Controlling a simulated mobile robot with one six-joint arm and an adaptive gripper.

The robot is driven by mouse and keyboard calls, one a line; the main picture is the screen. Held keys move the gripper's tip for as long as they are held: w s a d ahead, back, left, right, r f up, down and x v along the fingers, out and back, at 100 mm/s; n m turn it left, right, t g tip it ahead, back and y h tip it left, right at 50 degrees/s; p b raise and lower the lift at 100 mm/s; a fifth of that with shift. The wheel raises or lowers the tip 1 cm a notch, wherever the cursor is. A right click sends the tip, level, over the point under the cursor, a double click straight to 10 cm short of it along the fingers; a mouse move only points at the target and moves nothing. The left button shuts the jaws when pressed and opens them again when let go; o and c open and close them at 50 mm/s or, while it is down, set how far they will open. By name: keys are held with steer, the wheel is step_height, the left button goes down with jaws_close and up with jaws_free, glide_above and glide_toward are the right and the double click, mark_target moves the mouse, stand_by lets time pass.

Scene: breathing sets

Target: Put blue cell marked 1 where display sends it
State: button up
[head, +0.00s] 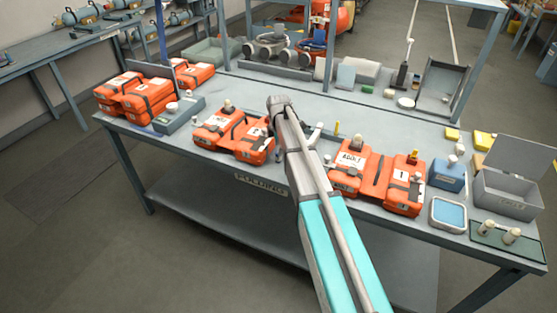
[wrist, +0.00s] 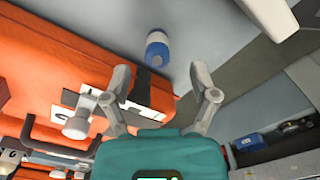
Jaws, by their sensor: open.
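A blue cell (wrist: 157,48) with a white end is just beyond my fingertips in the wrist view, beside an orange case (wrist: 70,55); its mark cannot be read. My gripper (wrist: 160,72) is open, with nothing between its fingers, and apart from the cell. In the head view my arm reaches over the middle of the bench, and the fingers cannot be made out. A framed panel with a pale blue screen (head: 449,214), possibly the display, lies at the right front; no writing on it is readable.
Orange cases stand on the bench (head: 300,92) at the left (head: 140,97), middle (head: 232,135) and right (head: 362,170); one label reads ADULT. A blue box (head: 447,176), an open grey bin (head: 508,192) and a dark tray (head: 505,241) crowd the right end. Shelf posts rise at the back.

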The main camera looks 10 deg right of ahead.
mark_target(278, 157)
steer(key=shift+f, duration=0.1)
stand_by(0.3)
steer(key=shift+w+f+b, duration=0.1)
steer(key=shift+f+b, duration=2.4)
steer(key=shift+b, duration=0.1)
jaws_close()
